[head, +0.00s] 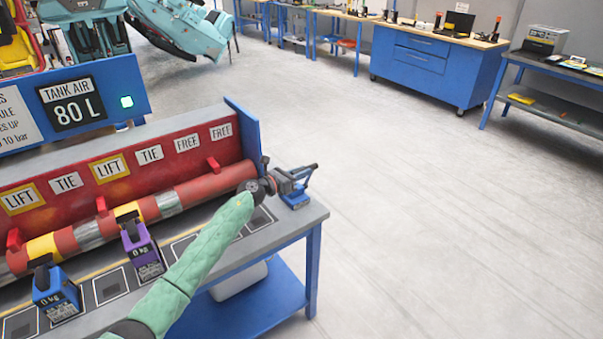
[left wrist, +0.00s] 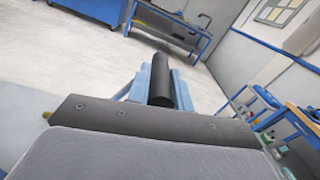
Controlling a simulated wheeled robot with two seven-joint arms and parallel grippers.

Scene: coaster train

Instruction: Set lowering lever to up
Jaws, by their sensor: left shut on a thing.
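The lowering lever (left wrist: 160,80) shows in the left wrist view as a black cylindrical grip between the pale blue fingers of my left gripper (left wrist: 161,90). In the head view my left gripper (head: 293,180) is at the right end of the bench, beyond the end of the red tube. It is shut on the lever's grip. Small blue parts and a dark bar show there, but the gripper hides much of the lever, and I cannot tell its exact angle. My right gripper is in neither view.
A blue end plate (head: 243,135) stands just left of the gripper. The floor (head: 440,220) to the right is clear.

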